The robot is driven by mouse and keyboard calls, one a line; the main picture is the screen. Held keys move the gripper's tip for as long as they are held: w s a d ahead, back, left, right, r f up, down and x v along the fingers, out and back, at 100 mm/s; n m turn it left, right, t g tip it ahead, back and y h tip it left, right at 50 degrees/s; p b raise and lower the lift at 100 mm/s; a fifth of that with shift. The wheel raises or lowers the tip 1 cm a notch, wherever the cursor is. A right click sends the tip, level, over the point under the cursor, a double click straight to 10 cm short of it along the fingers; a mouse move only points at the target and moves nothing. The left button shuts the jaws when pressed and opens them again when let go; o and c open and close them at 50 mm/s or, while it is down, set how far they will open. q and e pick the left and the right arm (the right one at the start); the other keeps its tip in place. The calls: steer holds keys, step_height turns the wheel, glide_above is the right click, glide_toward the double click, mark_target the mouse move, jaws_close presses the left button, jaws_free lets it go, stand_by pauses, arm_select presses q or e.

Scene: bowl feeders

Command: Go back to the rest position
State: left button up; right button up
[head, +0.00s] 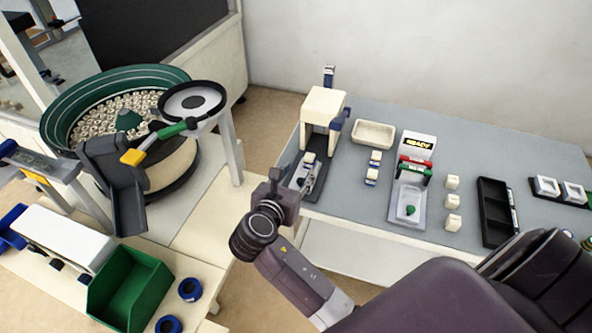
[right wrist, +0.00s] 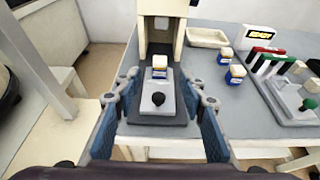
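My right gripper (head: 305,178) is at the front edge of the grey table, right in front of a cream press-like station (head: 323,106). In the right wrist view its two blue-padded fingers (right wrist: 160,108) are spread wide, with nothing held between them. Past the fingers, a small white jar with a blue and yellow label (right wrist: 160,66) stands upright on the station's grey sliding fixture (right wrist: 160,122), which has a black knob. The fingers appear to flank this fixture; I cannot tell whether they touch it. My left gripper shows in neither view.
Two labelled jars (head: 371,177), a cream tray (head: 373,134), a READY sign (head: 418,145), several white blocks (head: 453,202) and a black tray (head: 495,212) stand on the table (head: 352,219). A green bowl feeder (head: 62,128) and green bin (head: 130,290) are left.

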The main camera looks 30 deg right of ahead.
steer(key=s+f+m+g+y, duration=0.1)
steer(key=s+f+m, duration=0.2)
steer(key=s+f+m+g+y, duration=0.1)
steer(key=s+f+m+y, duration=0.1)
steer(key=s+f+m, duration=0.2)
steer(key=s+a+f+m+g+y, duration=0.2)
steer(key=s+a+m+y, duration=0.2)
steer(key=s+m, duration=0.55)
steer(key=s+a+f+m+g+y, duration=0.2)
steer(key=s+a+m+y, duration=0.25)
steer(key=s+m, duration=0.45)
step_height(320, 180, down, 27)
steer(key=s+n+g, duration=0.1)
steer(key=s+n, duration=0.1)
steer(key=s+d+f+g, duration=0.1)
steer(key=s+d+f, duration=0.2)
steer(key=s+f, duration=1.3)
steer(key=shift+s+h, duration=0.45)
steer(key=shift+s, duration=0.3)
